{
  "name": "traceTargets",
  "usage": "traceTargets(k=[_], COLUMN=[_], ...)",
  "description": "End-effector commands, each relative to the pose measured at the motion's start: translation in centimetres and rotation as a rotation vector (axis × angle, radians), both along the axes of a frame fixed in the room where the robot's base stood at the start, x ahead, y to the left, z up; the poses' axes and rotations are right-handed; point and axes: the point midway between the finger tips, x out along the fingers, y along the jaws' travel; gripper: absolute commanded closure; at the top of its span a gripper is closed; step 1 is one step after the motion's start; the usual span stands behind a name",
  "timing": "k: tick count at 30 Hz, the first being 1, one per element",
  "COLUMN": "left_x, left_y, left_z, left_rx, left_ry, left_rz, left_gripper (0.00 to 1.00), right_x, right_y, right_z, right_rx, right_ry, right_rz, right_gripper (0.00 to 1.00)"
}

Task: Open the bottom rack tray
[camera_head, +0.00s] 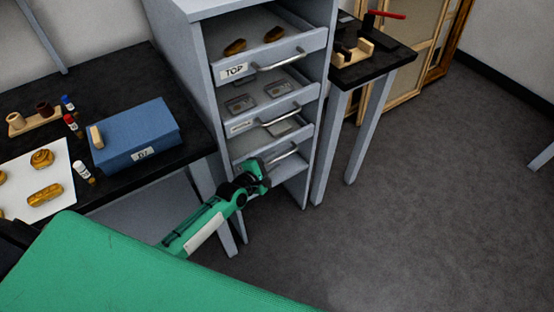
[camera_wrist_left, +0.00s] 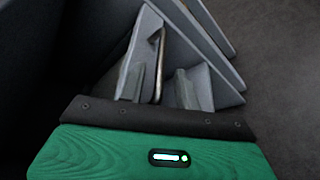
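The grey rack (camera_head: 186,60) stands in the middle of the head view with three trays stacked in it. The bottom tray (camera_head: 302,147) is the lowest, and its label area is hidden behind my left gripper. Its metal handle (camera_head: 285,153) shows just right of the gripper. My left gripper (camera_head: 265,170) is at the left part of this handle. In the left wrist view, the two fingers (camera_wrist_left: 160,88) are apart, and the handle bar (camera_wrist_left: 158,70) shows between them. Contact cannot be told. My right gripper is not in view.
A black table (camera_head: 110,65) with a blue box (camera_head: 135,135) stands left. A dark side table (camera_head: 375,70) stands right. The floor at right is clear.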

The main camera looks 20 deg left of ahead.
Motion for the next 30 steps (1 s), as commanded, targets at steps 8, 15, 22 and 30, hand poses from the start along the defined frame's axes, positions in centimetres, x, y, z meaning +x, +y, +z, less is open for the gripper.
traceTargets(k=[8, 15, 22, 30], left_x=[2.3, 2.5, 2.5, 2.5], left_y=[-0.8, -0.8, -0.8, -0.8], left_z=[-0.6, -0.6, -0.6, -0.6], left_rx=[0.000, 0.000, 0.000, 0.000], left_ry=[0.000, 0.000, 0.000, 0.000], left_rz=[0.000, 0.000, 0.000, 0.000], left_gripper=[0.67, 0.67, 0.95, 1.00], right_x=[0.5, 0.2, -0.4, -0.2], right_y=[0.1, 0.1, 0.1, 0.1], right_z=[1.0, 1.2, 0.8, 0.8], right_rx=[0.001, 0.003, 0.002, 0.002], right_ry=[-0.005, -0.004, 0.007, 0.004], right_rz=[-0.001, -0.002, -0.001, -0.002], right_gripper=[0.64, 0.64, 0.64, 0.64])
